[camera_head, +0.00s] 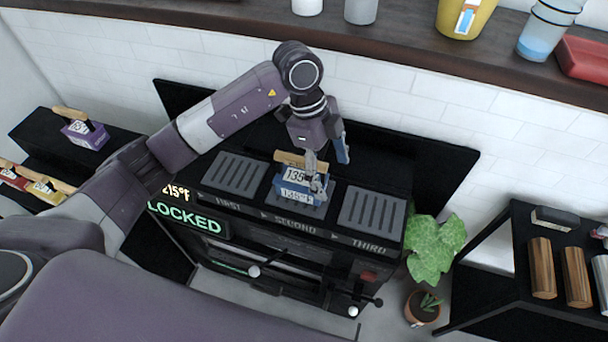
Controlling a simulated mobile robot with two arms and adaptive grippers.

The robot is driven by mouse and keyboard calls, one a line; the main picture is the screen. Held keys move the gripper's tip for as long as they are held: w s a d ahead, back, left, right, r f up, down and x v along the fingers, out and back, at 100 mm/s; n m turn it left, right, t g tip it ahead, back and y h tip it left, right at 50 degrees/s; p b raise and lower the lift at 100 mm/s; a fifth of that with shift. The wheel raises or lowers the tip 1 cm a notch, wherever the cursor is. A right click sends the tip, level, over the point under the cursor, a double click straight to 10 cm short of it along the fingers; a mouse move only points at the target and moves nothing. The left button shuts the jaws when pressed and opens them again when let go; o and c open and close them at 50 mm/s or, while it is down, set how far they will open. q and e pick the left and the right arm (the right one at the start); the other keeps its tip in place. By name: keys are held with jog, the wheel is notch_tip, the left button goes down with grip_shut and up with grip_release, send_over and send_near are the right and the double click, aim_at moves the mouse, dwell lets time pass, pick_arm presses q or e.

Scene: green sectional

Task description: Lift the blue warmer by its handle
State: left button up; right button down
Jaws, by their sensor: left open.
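The blue warmer (284,192), marked 135°F, sits on the middle slot, labelled SECOND, of the black station (300,237). Its wooden handle (288,157) runs along its top. My left gripper (328,169) is open and points down at the handle's right end. One finger overlaps the warmer's right side in the picture, and the other is behind and to the right. I cannot tell whether the fingers touch the handle. My right gripper is not in view.
Slatted slots FIRST (234,172) and THIRD (372,213) are empty. A purple warmer (82,134) and a yellow one (42,193) stand at left. A green LOCKED sign (185,217) is on the station's front. A plant (434,250) stands right. A wooden shelf (400,50) runs behind.

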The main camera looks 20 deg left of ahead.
aim_at(302, 176)
pick_arm(q)
jog(key=w+a+y, duration=0.1)
jog(key=a, duration=0.1)
jog(key=w+a+n+y, duration=0.1)
jog(key=a, duration=0.2)
jog(key=a+n+y, duration=0.1)
jog(key=a, duration=0.2)
jog(key=shift+w+r, duration=0.35)
jog(key=shift+w, duration=0.05)
jog(key=shift+a+f, duration=0.1)
jog(key=shift+f, duration=0.1)
jog(key=f+p, duration=0.1)
jog(key=f, duration=0.1)
jog(key=f+p, duration=0.1)
jog(key=f, duration=0.1)
jog(key=s+f+p, duration=0.1)
jog(key=f, duration=0.1)
jog(key=shift+s+d+f, duration=0.1)
jog(key=shift+d, duration=0.3)
jog(key=shift+f, duration=0.45)
grip_shut()
jog(key=shift+w+r, duration=0.1)
jog(key=shift+w, duration=0.1)
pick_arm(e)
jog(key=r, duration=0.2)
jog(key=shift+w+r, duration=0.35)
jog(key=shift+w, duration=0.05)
